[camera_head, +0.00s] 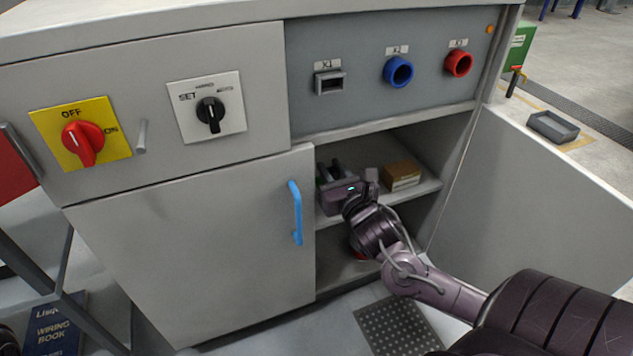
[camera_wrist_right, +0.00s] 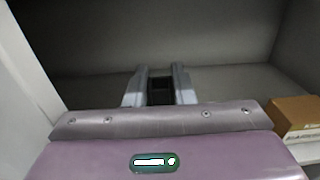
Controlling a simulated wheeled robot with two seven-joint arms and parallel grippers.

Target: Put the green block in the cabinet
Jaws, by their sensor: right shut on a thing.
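The grey cabinet (camera_head: 190,255) has a door panel with a blue handle (camera_head: 296,212) on the left and an open shelf compartment on the right. My right gripper (camera_head: 329,170) reaches over the upper shelf (camera_head: 418,191) inside the compartment. In the wrist view its fingers (camera_wrist_right: 161,90) are shut on a small dark thing, seen end-on; I take it for the green block, but its colour is not clear there. Whether it touches the shelf cannot be told. My left gripper is not in view.
A brown carton (camera_head: 401,176) sits on the shelf right of my gripper. A red thing (camera_head: 358,252), partly hidden by my arm, is on the lower level. Above are a control panel with blue (camera_head: 398,71) and red (camera_head: 458,63) sockets. A grey panel (camera_head: 545,200) bounds the right side.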

